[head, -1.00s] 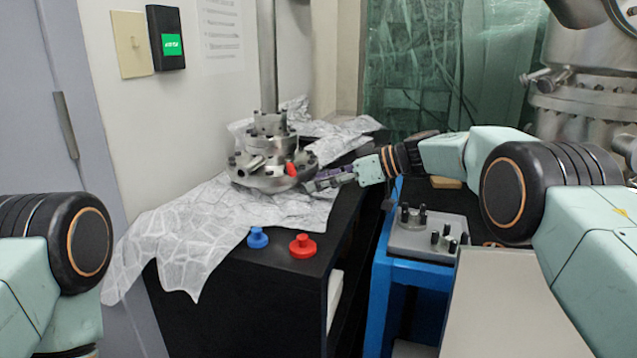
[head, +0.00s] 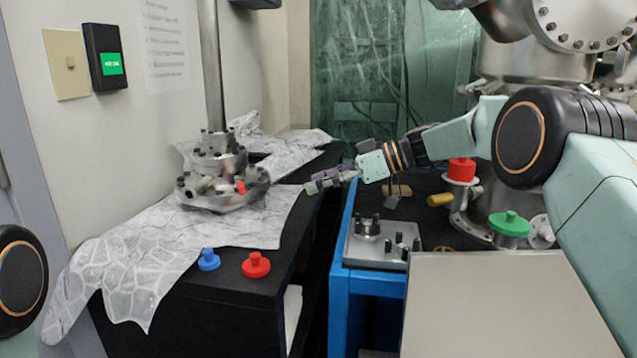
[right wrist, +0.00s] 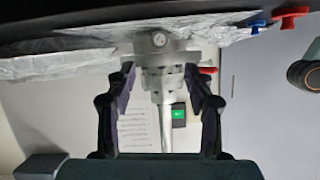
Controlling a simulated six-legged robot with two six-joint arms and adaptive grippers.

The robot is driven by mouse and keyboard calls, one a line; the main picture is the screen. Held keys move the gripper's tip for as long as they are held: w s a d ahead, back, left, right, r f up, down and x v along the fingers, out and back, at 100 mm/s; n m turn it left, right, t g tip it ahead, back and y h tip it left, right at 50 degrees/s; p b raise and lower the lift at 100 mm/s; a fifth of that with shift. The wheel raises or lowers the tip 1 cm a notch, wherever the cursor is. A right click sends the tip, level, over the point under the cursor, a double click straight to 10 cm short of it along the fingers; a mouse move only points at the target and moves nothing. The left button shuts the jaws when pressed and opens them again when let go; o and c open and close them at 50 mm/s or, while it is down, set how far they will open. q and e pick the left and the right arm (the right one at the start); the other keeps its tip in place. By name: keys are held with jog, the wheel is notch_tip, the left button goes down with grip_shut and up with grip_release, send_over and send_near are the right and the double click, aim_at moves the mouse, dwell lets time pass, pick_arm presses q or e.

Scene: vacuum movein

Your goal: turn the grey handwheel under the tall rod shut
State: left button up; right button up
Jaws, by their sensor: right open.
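The tall rod (head: 211,70) rises from a grey metal flanged fitting (head: 219,170) on the foil-covered black bench. A small red part (head: 241,187) sits on the fitting's front right side. I cannot clearly make out the grey handwheel in the head view. In the right wrist view, which is upside down, a round grey part (right wrist: 157,40) shows on the fitting, beyond and between the fingers; I cannot tell if it is the handwheel. My right gripper (head: 309,187) is open and empty, right of the fitting with a gap between; its fingers also show in the wrist view (right wrist: 160,80). My left gripper is out of view.
A blue knob (head: 208,259) and a red knob (head: 256,264) stand at the bench's front. Crumpled foil (head: 150,255) covers much of the bench. A blue-framed stand (head: 342,285) and a large metal vessel with a green knob (head: 510,222) are on the right.

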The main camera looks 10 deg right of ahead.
aim_at(267, 201)
jog(key=a, duration=0.1)
jog(key=a+r, duration=0.1)
jog(key=s+a+p, duration=0.1)
jog(key=shift+r, duration=0.3)
jog(key=f+n+t, duration=0.1)
jog(key=f+n, duration=0.1)
jog(key=f, duration=0.1)
jog(key=shift+w+a+t+h, duration=0.1)
jog(key=shift+a+t+h, duration=0.2)
jog(key=shift+a+t, duration=0.1)
jog(key=shift+w+d+f+n, duration=0.2)
jog(key=shift+w+f+n, duration=0.1)
jog(key=shift+w+n, duration=0.1)
jog(key=x, duration=0.6)
jog(key=shift+w+a+f+b, duration=0.1)
jog(key=shift+w+a+b, duration=0.05)
jog(key=shift+b, duration=0.15)
jog(key=shift+w+a+f+t, duration=0.1)
jog(key=shift+w+a+t, duration=0.15)
jog(key=shift+a, duration=0.3)
jog(key=shift+c, duration=0.3)
grip_shut()
